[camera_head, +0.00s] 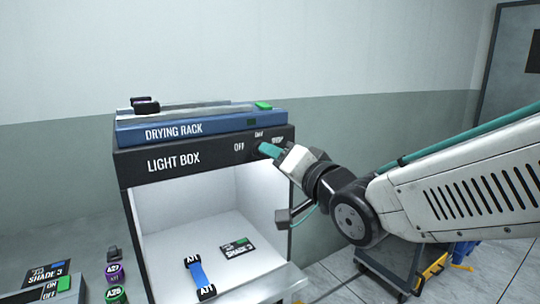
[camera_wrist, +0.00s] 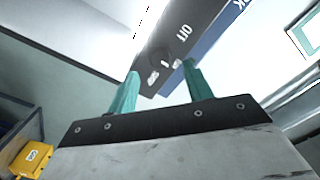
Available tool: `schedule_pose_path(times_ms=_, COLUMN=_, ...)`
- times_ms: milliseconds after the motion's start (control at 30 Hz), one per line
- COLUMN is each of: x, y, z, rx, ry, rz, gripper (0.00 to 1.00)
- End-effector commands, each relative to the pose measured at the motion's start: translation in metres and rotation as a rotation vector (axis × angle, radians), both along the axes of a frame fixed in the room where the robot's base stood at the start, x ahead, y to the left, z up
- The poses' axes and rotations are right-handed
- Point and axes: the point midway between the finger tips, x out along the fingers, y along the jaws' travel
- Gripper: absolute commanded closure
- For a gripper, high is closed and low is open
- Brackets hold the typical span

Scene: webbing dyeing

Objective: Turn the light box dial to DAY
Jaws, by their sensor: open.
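The light box (camera_head: 173,164) stands open at the front with a lit white inside. Its dark top panel carries the labels OFF, one above the dial's place and one further right, the last two too small to read surely. The dial (camera_wrist: 155,58) shows in the wrist view as a dark knob on the panel, beside OFF; its setting is unclear. In the head view my gripper hides it. My gripper (camera_head: 266,150) is at the panel from the right. In the wrist view its teal fingers (camera_wrist: 162,72) are apart, with the dial just beyond and between their tips; contact is unclear.
A blue drying rack (camera_head: 190,126) lies on top of the light box. A blue strap (camera_head: 199,275) with black ends and a SHADE 3 card (camera_head: 238,247) lie inside. Labelled spools (camera_head: 115,273) stand at left. A yellow-edged cart (camera_head: 430,270) stands at right.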

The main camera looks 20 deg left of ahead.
Motion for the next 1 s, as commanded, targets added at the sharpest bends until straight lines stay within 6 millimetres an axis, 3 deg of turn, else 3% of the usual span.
schedule_pose_path(times_ms=200, x=-0.016, y=-0.020, z=0.000, rx=0.001, ry=0.001, rz=-0.001, gripper=0.49)
schedule_pose_path(times_ms=633, x=-0.018, y=-0.023, z=-0.003, rx=-0.027, ry=-0.012, rz=-0.003, gripper=0.49)
schedule_pose_path(times_ms=733, x=-0.016, y=-0.027, z=-0.025, rx=-0.152, ry=0.004, rz=-0.021, gripper=0.49)
schedule_pose_path(times_ms=833, x=-0.019, y=-0.042, z=-0.068, rx=-0.372, ry=0.061, rz=-0.036, gripper=0.49)
schedule_pose_path(times_ms=933, x=-0.027, y=-0.084, z=-0.104, rx=-0.620, ry=0.142, rz=-0.055, gripper=0.49)
schedule_pose_path(times_ms=1000, x=-0.035, y=-0.124, z=-0.123, rx=-0.779, ry=0.215, rz=-0.063, gripper=0.49)
